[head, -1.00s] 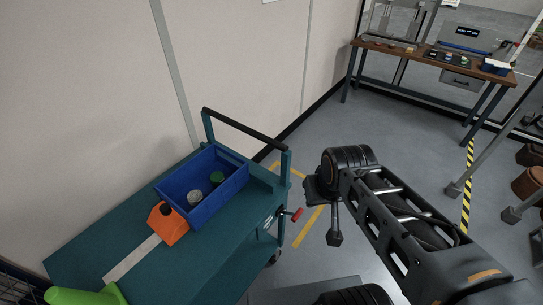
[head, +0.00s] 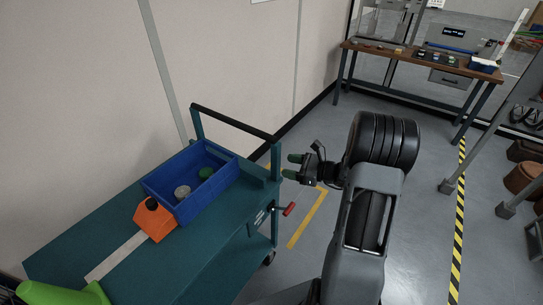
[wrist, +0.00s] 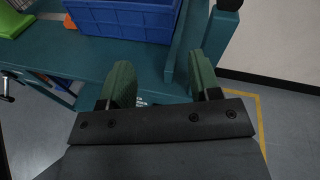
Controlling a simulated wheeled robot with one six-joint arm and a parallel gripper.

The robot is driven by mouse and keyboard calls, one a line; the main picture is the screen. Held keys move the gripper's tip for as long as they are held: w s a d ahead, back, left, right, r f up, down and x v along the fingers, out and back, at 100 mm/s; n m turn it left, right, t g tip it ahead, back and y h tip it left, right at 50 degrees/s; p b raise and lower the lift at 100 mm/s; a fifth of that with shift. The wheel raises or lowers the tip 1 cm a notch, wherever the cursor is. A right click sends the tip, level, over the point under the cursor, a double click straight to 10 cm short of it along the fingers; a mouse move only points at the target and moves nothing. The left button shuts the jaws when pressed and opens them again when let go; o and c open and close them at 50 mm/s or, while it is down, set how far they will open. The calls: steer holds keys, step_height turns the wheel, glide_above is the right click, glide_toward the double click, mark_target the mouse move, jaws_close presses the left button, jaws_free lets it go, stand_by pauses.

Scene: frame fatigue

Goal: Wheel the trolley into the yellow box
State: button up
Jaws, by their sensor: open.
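The teal trolley (head: 110,250) stands along the wall at the left of the head view, with a black push handle (head: 236,123) at its far end. A red-tipped lever (head: 289,209) sticks out at its side near that end. My gripper (head: 291,167) is open and empty, beside the handle-end post and above the lever. In the wrist view its green fingers (wrist: 163,85) point at the trolley's end; I cannot tell if they touch it. The yellow box is floor tape (head: 308,218) beyond the trolley, partly hidden by the trolley and my arm.
On the trolley are a blue bin (head: 190,182) with two small jars, an orange holder (head: 155,219) and a green object (head: 62,293). A workbench (head: 425,60) stands at the back. Striped floor tape (head: 458,220) runs at the right. Grey floor between is clear.

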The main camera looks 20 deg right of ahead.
mark_target(272, 152)
steer(key=w+d+f+m+t+h, duration=0.2)
steer(key=d+f+m+t, duration=0.1)
steer(key=d+m+t, duration=0.15)
steer(key=shift+g, duration=0.35)
steer(key=p+x, duration=0.1)
steer(key=x, duration=1.1)
steer(key=shift+w+f, duration=0.1)
steer(key=shift+w, duration=0.3)
jaws_close()
